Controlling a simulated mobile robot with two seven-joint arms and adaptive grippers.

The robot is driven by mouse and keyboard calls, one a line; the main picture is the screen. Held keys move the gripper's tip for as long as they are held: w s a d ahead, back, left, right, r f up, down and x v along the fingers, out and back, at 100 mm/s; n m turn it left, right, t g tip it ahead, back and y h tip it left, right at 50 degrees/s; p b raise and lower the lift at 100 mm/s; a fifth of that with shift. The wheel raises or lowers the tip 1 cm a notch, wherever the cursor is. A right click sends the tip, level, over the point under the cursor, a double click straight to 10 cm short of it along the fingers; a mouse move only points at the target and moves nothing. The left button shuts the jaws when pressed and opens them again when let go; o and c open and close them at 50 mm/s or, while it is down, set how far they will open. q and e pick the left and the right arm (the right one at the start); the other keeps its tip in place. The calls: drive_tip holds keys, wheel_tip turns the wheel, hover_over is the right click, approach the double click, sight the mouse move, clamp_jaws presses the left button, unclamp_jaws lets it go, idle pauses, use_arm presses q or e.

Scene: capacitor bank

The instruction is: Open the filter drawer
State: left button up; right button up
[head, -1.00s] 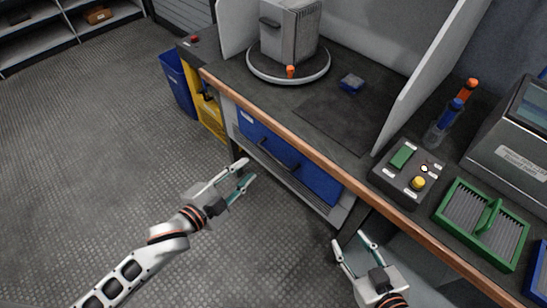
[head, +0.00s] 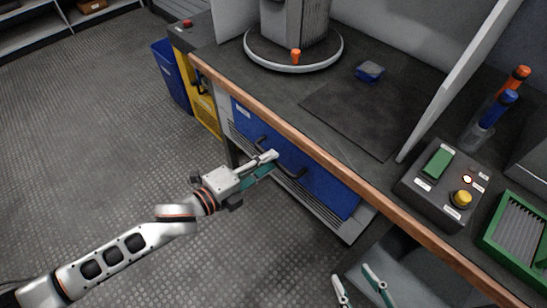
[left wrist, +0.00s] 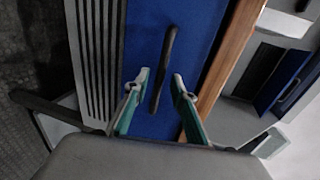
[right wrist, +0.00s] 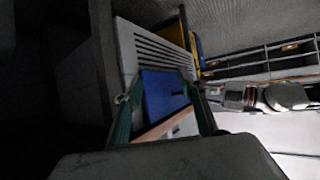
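The filter drawer has a blue front (head: 322,183) under the workbench edge and looks closed, with a dark bar handle (head: 291,172) across it. In the left wrist view the handle (left wrist: 163,70) runs lengthwise over the blue front, between my two fingertips. My left gripper (head: 272,162) is open in front of the drawer, its fingers on either side of the handle's near end; whether they touch it I cannot tell. My right gripper (head: 358,279) is open and empty at the lower edge of the head view, apart from the drawer. The drawer front (right wrist: 160,95) also shows in the right wrist view.
The bench's wooden edge (head: 300,138) runs above the drawer. A control box (head: 445,185) with a green switch and yellow knob and a green-framed filter (head: 517,233) stand on the bench at right. A yellow cabinet (head: 203,107) and blue bin (head: 172,75) stand left. Floor before the drawer is clear.

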use_arm(q)
drive_tip(key=shift+x, duration=1.05)
drive_tip(key=shift+w+d+f, duration=0.1)
drive_tip(key=shift+w+d, duration=0.1)
use_arm(e)
drive_tip(key=shift+w+a+r, duration=0.1)
drive_tip(key=shift+a+r, duration=0.05)
drive_tip(key=shift+a, duration=0.2)
use_arm(q)
clamp_jaws()
use_arm(e)
drive_tip(key=shift+r, duration=0.1)
